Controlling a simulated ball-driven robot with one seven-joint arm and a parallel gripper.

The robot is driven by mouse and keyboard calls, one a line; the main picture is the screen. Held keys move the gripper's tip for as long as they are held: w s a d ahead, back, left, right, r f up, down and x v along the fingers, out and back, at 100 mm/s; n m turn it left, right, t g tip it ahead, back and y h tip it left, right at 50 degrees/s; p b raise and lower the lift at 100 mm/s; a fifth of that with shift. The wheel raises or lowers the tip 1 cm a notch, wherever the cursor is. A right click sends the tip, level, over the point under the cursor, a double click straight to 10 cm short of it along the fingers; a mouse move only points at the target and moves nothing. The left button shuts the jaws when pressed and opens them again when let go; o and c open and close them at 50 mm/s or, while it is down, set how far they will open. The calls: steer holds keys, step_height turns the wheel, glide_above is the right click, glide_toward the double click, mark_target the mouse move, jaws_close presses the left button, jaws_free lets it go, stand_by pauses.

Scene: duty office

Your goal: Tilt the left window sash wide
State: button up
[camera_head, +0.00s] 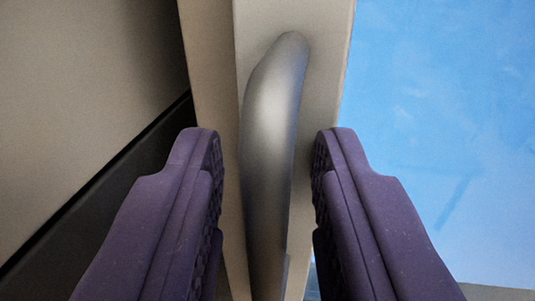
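A grey metal handle (273,125) stands upright on the cream window sash frame (325,60). Blue glass or sky (440,110) shows to the right of the frame. My gripper (268,165) has two purple ridged fingers, one on each side of the handle. A gap shows between each finger and the handle, so the gripper is open around it without visible contact. The lower end of the handle runs down between the fingers. Which sash this is, and its tilt, cannot be told from this close view.
A beige surface (75,90) fills the left side, with a dark band (100,185) running diagonally below it, close to my left finger. A pale strip (495,292) lies at the bottom right.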

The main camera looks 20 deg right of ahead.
jaws_close()
steer(key=shift+f, duration=0.1)
steer(key=shift+s+a+f+b, duration=0.15)
steer(key=shift+f+b, duration=0.05)
steer(key=shift+b, duration=0.55)
steer(key=s+a+f+n+t+h+b, duration=0.1)
steer(key=s+a+f+t+b, duration=0.2)
steer(key=b, duration=1.3)
steer(key=s+t, duration=0.1)
steer(key=s, duration=0.1)
steer(key=shift+s+a+f, duration=0.2)
steer(key=shift+s+a, duration=0.1)
steer(key=shift+a, duration=0.05)
